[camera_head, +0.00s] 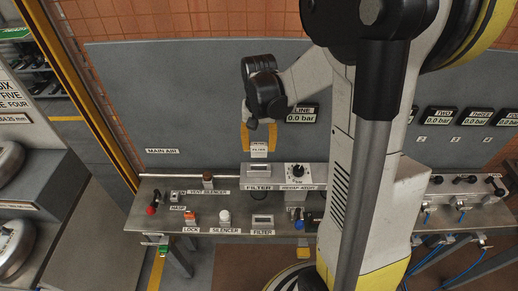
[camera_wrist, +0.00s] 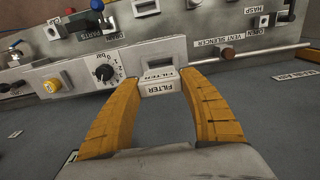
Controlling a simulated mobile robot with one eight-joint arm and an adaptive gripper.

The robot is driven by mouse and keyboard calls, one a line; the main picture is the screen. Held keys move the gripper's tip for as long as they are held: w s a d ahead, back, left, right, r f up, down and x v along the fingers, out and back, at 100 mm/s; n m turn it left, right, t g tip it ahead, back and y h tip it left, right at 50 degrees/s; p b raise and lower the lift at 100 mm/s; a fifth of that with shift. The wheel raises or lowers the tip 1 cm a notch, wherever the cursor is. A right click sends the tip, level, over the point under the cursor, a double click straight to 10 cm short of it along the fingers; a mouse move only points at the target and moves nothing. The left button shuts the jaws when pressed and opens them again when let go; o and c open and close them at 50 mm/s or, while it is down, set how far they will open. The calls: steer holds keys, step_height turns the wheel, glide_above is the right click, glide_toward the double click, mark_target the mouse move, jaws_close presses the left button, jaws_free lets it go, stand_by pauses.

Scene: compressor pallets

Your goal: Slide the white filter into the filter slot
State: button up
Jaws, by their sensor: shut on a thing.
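My gripper (camera_head: 258,143) is shut on the white filter (camera_head: 259,151), one yellow finger on each side. In the wrist view, the fingertips (camera_wrist: 160,84) hold the filter (camera_wrist: 161,89) by its sides, its FILTER label facing the camera. The filter slot (camera_wrist: 158,61) is an opening in the light grey housing, just past the filter in that view. In the head view, the filter is just above the housing (camera_head: 230,184), which carries a FILTER label.
A pressure regulator knob (camera_head: 296,172) is beside the slot on the same housing. On the bench in front are a red-topped lock piece (camera_head: 190,217), a white silencer (camera_head: 224,217) and a frame labelled FILTER (camera_head: 262,220). A grey panel (camera_head: 180,100) stands behind.

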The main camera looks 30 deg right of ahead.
mark_target(259, 144)
steer(key=shift+w+d+r, duration=0.2)
steer(key=shift+w+r, duration=0.15)
steer(key=shift+r, duration=0.2)
steer(key=shift+s+a, duration=0.15)
steer(key=shift+s, duration=0.1)
steer(key=shift+f+b, duration=2.55)
steer(key=shift+f, duration=0.4)
steer(key=shift+f+b, duration=1.85)
steer(key=shift+f, duration=0.15)
steer(key=o, duration=1.5)
steer(key=shift+c, duration=0.2)
steer(key=shift+r, duration=0.1)
step_height(259, 144, up, 12)
steer(key=shift+f, duration=0.1)
